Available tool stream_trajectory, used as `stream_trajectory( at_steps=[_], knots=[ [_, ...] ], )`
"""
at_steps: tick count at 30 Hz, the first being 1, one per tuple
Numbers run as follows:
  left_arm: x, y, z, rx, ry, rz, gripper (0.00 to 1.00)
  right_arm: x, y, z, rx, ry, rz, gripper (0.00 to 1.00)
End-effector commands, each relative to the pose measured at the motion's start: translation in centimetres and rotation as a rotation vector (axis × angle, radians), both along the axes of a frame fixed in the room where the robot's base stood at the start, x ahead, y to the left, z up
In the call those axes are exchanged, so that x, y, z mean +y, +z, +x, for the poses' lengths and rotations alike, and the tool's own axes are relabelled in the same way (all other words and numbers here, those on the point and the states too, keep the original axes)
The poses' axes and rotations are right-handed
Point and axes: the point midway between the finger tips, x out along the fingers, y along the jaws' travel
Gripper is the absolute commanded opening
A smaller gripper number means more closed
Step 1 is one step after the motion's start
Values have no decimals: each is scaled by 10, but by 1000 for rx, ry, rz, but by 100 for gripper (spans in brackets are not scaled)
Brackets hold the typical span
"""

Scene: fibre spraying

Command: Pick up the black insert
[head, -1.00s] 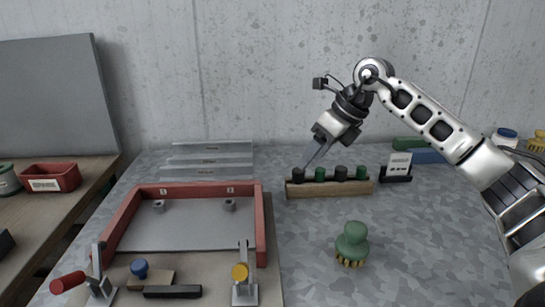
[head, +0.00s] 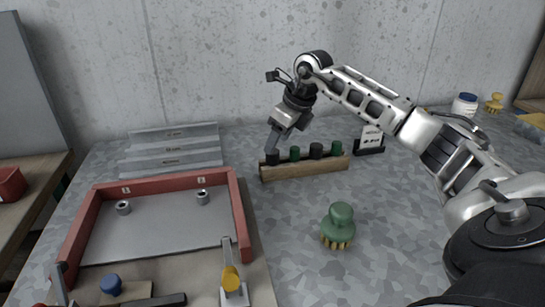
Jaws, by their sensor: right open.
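A wooden rack (head: 305,170) stands near the back of the table, with several short round inserts in a row. The leftmost black insert (head: 272,159) sits at the rack's left end. To its right are a green insert (head: 295,154), a second black insert (head: 316,151) and another green insert (head: 336,148). My right gripper (head: 272,148) is open and points down at the leftmost black insert, its fingertips at or just above the insert's top. I cannot tell whether the fingers touch it or sit around it. My left gripper is out of view.
A green brush (head: 339,224) stands in front of the rack. A red-edged tray (head: 242,215) with a yellow-knobbed clamp (head: 231,279) is at left. A small sign (head: 371,137) stands right of the rack. The table between brush and tray is clear.

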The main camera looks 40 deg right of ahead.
Motion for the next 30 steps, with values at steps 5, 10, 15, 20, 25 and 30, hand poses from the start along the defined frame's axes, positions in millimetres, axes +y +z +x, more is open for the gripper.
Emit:
stream_trajectory(
  at_steps=[5,10,15,20,25,30],
  knots=[
    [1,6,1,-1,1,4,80,6,-24,6,7,2,3,57],
    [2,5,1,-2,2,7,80,8,-43,14,3,1,2,57],
    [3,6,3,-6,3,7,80,7,-47,16,2,0,-1,57],
    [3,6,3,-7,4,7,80,8,-47,16,2,1,-1,43],
    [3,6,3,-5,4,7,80,8,-47,16,2,1,0,8],
    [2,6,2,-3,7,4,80,8,-46,16,1,1,-1,8]
  ],
)
